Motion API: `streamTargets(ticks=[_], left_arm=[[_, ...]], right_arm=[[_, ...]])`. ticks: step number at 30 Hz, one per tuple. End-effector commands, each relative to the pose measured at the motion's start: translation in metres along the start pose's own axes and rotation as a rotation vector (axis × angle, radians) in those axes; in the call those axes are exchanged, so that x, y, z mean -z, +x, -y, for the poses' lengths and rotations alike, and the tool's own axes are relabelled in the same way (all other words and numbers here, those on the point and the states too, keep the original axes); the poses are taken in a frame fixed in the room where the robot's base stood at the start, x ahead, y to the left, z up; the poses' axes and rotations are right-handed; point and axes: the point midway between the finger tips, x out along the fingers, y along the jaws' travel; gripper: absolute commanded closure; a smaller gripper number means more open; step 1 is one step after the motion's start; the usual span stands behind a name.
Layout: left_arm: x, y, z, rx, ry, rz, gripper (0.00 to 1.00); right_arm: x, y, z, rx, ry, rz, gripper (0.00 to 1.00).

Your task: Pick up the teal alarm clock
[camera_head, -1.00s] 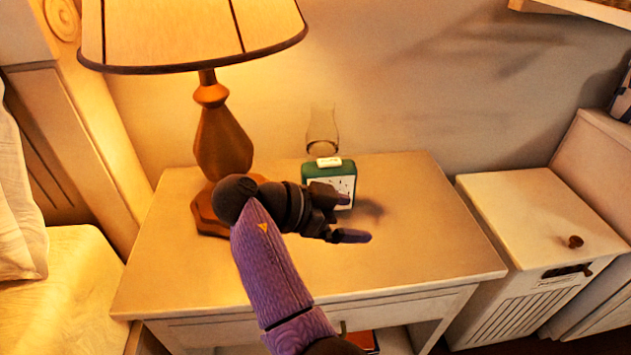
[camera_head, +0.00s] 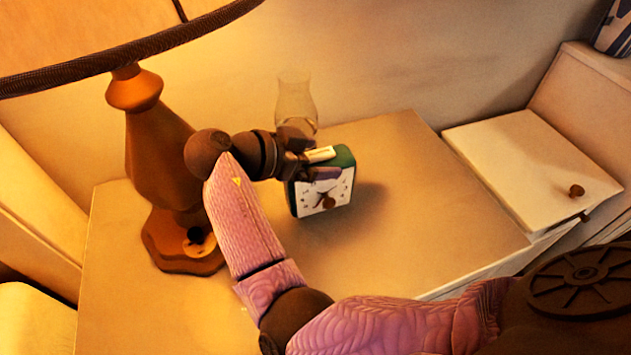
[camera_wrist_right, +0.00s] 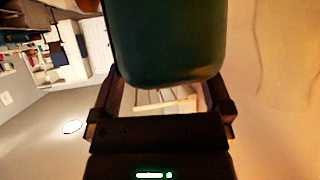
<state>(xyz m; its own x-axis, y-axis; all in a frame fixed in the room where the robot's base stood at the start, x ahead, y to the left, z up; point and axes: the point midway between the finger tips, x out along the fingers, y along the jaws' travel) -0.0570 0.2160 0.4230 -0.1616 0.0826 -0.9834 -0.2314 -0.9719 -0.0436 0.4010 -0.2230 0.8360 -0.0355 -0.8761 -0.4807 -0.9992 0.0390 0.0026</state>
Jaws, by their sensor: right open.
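The teal alarm clock (camera_head: 338,190) stands on the nightstand, its white dial facing the front and a pale button bar on top. My right gripper (camera_head: 318,155) is at the clock's upper left, with one finger in front of the dial and the other towards the back. In the right wrist view the clock's teal body (camera_wrist_right: 165,45) fills the top centre, between the two open fingers (camera_wrist_right: 165,95). I cannot tell whether either finger touches it. My left gripper is not in view.
A lamp with a brown wooden base (camera_head: 165,160) stands left of the clock, close to my right wrist. A clear glass vase (camera_head: 296,100) is behind the clock. The nightstand top (camera_head: 440,215) is clear to the right. A white cabinet (camera_head: 530,165) stands beyond it.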

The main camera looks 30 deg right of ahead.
Motion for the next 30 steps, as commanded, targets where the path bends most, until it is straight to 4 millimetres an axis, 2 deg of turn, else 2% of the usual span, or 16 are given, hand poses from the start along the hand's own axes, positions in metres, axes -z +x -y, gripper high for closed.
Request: streamTargets(ticks=[3, 8, 11, 21, 23, 30], left_arm=[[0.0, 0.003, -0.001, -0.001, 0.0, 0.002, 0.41], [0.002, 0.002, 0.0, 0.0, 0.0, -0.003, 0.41], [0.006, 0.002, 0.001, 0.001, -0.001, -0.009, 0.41], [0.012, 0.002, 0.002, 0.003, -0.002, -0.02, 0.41], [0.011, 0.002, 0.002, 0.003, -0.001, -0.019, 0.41], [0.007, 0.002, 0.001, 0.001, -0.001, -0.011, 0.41]], right_arm=[[0.0, 0.011, 0.0, 0.001, 0.001, 0.001, 0.0], [0.001, 0.01, 0.0, 0.002, 0.001, 0.001, 0.0], [0.001, 0.01, 0.0, 0.002, 0.001, 0.001, 0.17], [0.001, 0.01, 0.0, 0.002, 0.0, 0.001, 0.89], [0.001, 0.01, 0.0, 0.002, 0.0, 0.001, 1.0], [0.001, 0.01, 0.0, 0.002, 0.001, 0.001, 1.0]])
